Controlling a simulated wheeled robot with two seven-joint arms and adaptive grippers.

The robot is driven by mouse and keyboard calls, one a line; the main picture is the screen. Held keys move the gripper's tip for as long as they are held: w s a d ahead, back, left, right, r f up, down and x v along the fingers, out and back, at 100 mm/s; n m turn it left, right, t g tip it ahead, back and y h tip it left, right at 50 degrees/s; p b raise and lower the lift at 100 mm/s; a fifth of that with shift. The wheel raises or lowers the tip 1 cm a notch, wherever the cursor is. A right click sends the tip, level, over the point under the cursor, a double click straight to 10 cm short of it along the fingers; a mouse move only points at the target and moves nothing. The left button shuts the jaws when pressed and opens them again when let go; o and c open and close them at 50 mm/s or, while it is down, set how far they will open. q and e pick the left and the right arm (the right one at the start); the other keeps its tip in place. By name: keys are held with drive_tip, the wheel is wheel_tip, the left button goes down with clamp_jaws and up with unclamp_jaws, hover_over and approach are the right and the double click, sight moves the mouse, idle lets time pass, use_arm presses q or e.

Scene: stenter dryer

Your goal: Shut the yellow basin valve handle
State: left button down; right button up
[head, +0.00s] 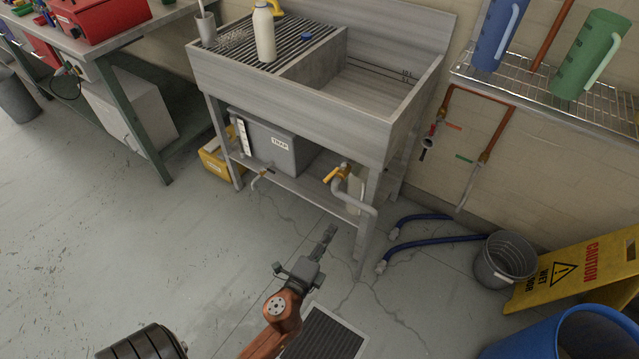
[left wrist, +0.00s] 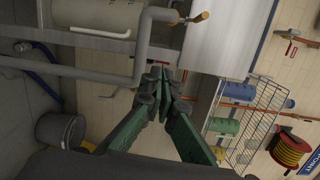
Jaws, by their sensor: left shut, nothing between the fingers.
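The yellow basin valve handle (head: 336,173) sits on the grey drain pipe under the front right of the grey basin (head: 375,92). In the left wrist view the yellow handle (left wrist: 196,18) shows at the top, beside the pipe and above the fingertips. My left gripper (head: 329,232) is in front of the basin, its tips pointing toward it, apart from the handle. In the left wrist view its fingers (left wrist: 162,74) are together with nothing between them. My right gripper is in neither view.
A grey tank (head: 265,148) stands on the basin's lower shelf. Blue hoses (head: 430,238), a grey bucket (head: 505,260), a yellow caution sign (head: 575,268) and a blue bin (head: 575,335) are at the right. A floor grate (head: 322,338) lies beside my arm.

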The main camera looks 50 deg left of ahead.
sight(335, 173)
use_arm(q)
drive_tip(key=shift+y, duration=0.7)
drive_tip(key=shift+w+a+r, duration=0.9)
drive_tip(key=shift+w+a, duration=0.55)
drive_tip(key=shift+w, duration=0.1)
drive_tip(key=shift+w+a+r, duration=0.85)
drive_tip(key=shift+w+a, duration=0.65)
drive_tip(key=shift+w+a+r, duration=0.9)
drive_tip(key=shift+w+a, duration=0.55)
drive_tip(key=shift+w, duration=0.1)
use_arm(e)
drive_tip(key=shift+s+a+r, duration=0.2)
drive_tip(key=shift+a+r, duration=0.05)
use_arm(q)
drive_tip(key=shift+r+m+h, duration=0.1)
drive_tip(key=shift+m+h, duration=0.2)
drive_tip(key=shift+m, duration=0.1)
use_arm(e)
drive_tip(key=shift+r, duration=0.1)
